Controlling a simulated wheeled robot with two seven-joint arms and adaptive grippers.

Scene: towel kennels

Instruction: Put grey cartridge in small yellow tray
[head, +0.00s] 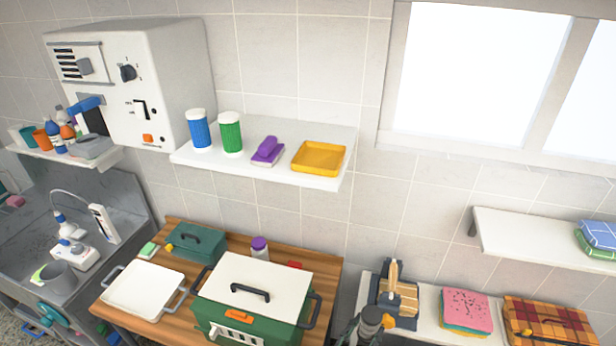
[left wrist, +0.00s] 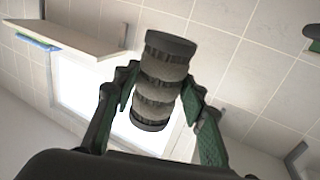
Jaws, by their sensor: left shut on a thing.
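The grey cartridge (left wrist: 160,82) is a dark grey ribbed cylinder held between the green-padded fingers of my left gripper (left wrist: 160,100) in the left wrist view. In the head view the cartridge (head: 371,316) shows small at the bottom edge, right of centre, with my left gripper (head: 366,328) around it and mostly cut off. The small yellow tray (head: 319,170) is on the white wall shelf, at its right end, and looks empty. The cartridge is well below the tray and a little to its right. My right gripper is not in view.
The wall shelf (head: 225,172) also holds a blue canister (head: 199,133), a green canister (head: 230,136) and a purple brush (head: 267,151). A green box with a white lid (head: 268,278) stands on the wooden table. A wooden-handled item (head: 396,290) stands just behind the cartridge.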

